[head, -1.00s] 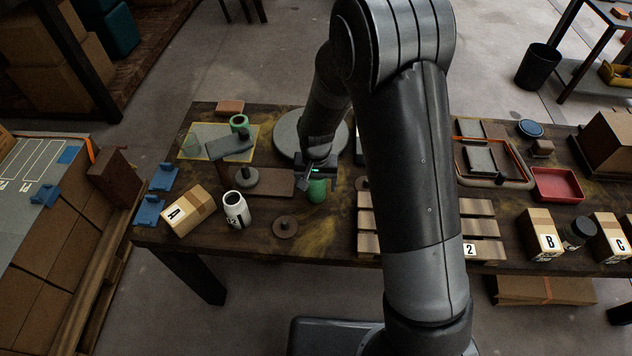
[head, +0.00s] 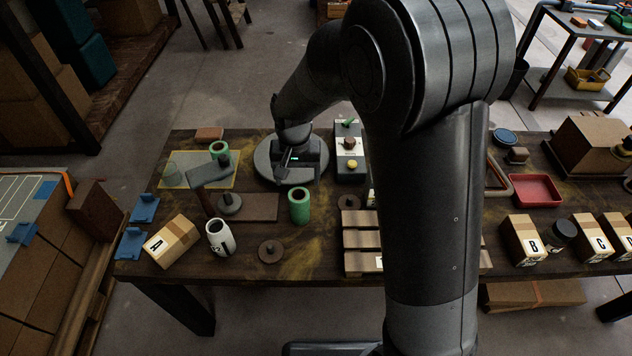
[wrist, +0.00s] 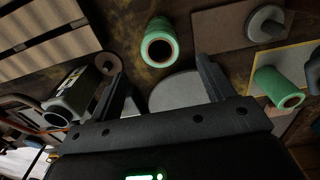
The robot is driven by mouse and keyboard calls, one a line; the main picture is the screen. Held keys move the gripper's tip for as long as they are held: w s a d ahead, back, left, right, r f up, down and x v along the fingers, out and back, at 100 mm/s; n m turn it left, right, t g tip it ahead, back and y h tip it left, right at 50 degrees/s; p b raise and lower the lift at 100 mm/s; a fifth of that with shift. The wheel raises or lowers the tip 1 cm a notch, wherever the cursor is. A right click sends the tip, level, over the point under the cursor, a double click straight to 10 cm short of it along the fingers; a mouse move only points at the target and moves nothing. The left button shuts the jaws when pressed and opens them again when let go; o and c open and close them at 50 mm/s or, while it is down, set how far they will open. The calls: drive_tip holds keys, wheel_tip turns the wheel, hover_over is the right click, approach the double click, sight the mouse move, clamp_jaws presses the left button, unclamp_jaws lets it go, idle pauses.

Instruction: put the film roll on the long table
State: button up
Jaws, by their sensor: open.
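A green film roll (head: 299,206) with a hollow core stands upright on the dark wooden long table (head: 315,240). It also shows in the wrist view (wrist: 160,46), beyond my fingertips and between their lines. A second, similar green roll (head: 219,149) is farther back left, partly hidden by a grey bracket; it shows at the right of the wrist view (wrist: 278,88). I cannot tell which roll the task means. My gripper (head: 284,172) is open and empty, over the round grey disc behind the first roll, apart from it. Its spread fingers (wrist: 162,78) show in the wrist view.
A grey box with buttons (head: 350,155) stands right of the disc (head: 264,160). A white bottle (head: 220,237), carton A (head: 172,241) and a brown spindle disc (head: 271,251) are front left. A slatted pallet (head: 362,240) lies right of the roll. Bare table surrounds the first roll.

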drive_tip(key=s+d+r+t, duration=0.1)
drive_tip(key=s+d+r, duration=0.2)
drive_tip(key=d+r, duration=0.45)
drive_tip(key=s+d+r+t, duration=0.2)
drive_tip(key=s+d+r, duration=0.4)
drive_tip(key=s, duration=0.2)
drive_tip(key=s+d+r+t, duration=0.2)
drive_tip(key=s+d+r, duration=0.4)
drive_tip(key=s, duration=0.3)
drive_tip(key=shift+r+t, duration=0.3)
drive_tip(key=shift+r, duration=0.2)
